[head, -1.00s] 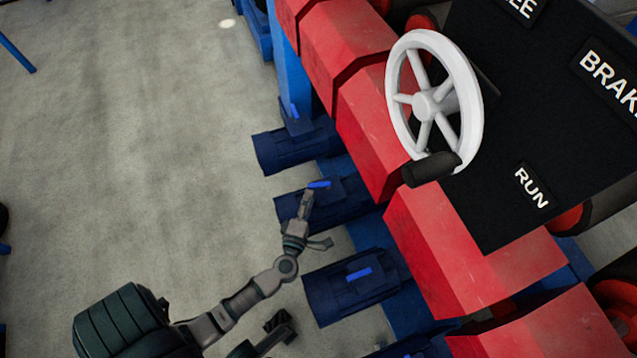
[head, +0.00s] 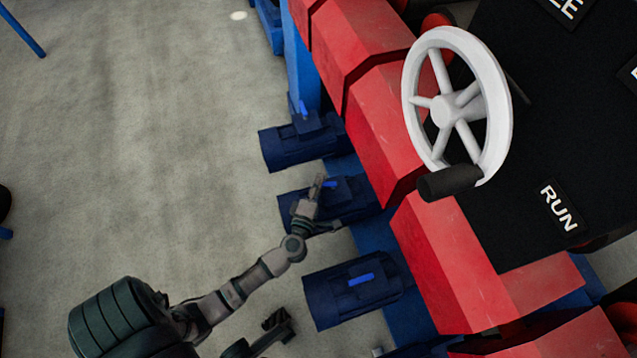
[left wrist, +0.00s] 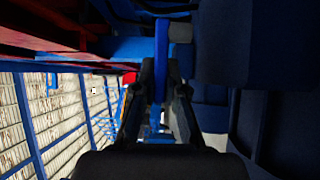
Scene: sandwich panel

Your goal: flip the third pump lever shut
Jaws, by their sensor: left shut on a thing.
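My left gripper (head: 317,195) reaches in from the left to the middle one of three clearly visible dark blue pumps (head: 352,205). Its fingers are at that pump's bright blue lever (head: 330,184), partly hidden behind them. In the left wrist view the lever (left wrist: 161,55) stands upright in the picture between the two fingers, and the gripper is shut on it. The nearer pump's lever (head: 362,279) lies along the pump's top. The farther pump's lever (head: 303,108) sticks up.
Red housings (head: 382,120) run beside the pumps. A white handwheel (head: 443,108) with a black handle (head: 448,182) stands before a black panel (head: 505,215) marked RUN. The concrete floor (head: 150,150) left of the pumps is clear.

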